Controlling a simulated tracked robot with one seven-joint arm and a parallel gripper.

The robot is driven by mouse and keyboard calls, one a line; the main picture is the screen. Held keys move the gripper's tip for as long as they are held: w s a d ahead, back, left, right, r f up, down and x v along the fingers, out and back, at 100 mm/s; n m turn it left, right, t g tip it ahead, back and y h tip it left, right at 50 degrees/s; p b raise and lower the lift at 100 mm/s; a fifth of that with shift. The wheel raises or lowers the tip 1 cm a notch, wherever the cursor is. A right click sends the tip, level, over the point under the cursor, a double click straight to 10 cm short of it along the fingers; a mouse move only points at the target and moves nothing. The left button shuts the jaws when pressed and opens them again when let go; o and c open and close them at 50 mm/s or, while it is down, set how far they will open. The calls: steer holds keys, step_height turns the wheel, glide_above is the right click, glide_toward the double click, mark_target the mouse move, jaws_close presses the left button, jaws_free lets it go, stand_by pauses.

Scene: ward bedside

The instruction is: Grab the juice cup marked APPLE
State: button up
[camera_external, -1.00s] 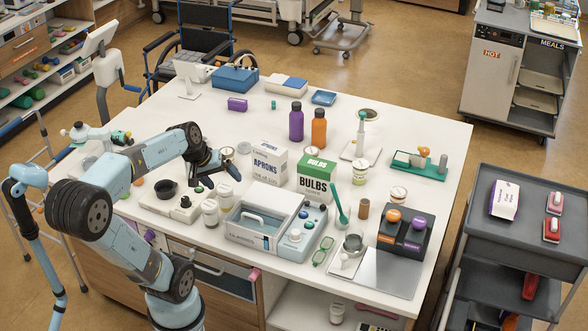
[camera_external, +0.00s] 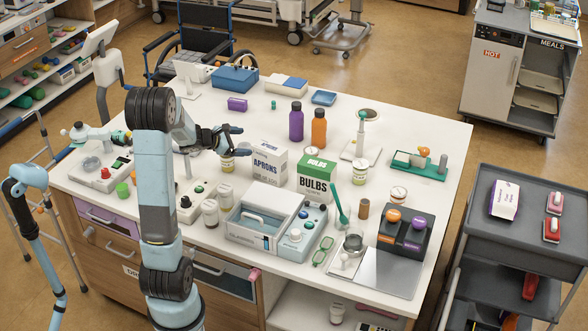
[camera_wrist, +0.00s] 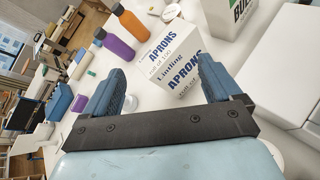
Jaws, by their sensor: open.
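My gripper (camera_external: 234,139) is open and empty above the back left of the white table, left of the APRONS box. Its two blue fingers (camera_wrist: 160,75) show apart in the wrist view, with the APRONS box beyond and between them. A small cup with a yellowish band (camera_external: 228,162) stands just below the gripper, its top partly hidden. Other small lidded cups stand at the front left (camera_external: 210,212), beside it (camera_external: 225,194), and right of the BULBS box (camera_external: 398,194). I cannot read APPLE on any of them.
The APRONS box (camera_external: 269,163) and BULBS box (camera_external: 317,178) stand right of the gripper. Purple (camera_external: 296,122) and orange (camera_external: 318,128) bottles stand behind them.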

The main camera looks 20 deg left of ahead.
mark_target(222, 161)
steer(key=w+a+f+n+y, duration=0.1)
steer(key=w+a+f+n, duration=0.1)
steer(key=a+f+n, duration=0.1)
steer(key=w+a+f+n+t+y, duration=0.1)
steer(key=w+a+f+n, duration=0.1)
steer(key=a, duration=0.3)
steer(key=w+a+f+n+t+y, duration=0.1)
steer(key=w+a+f+n+y, duration=0.1)
steer(key=a+f+n, duration=0.2)
steer(key=shift+a+f, duration=0.1)
steer(key=shift+a, duration=0.1)
steer(key=shift+a+f, duration=0.1)
steer(key=shift+f, duration=1.95)
step_height(222, 161, down, 3)
steer(key=shift+f, duration=0.2)
steer(key=shift+r+x, duration=0.25)
steer(key=shift+x, duration=0.85)
steer(key=shift+w+f, duration=0.15)
steer(key=shift+w, duration=0.2)
steer(key=c, duration=1.2)
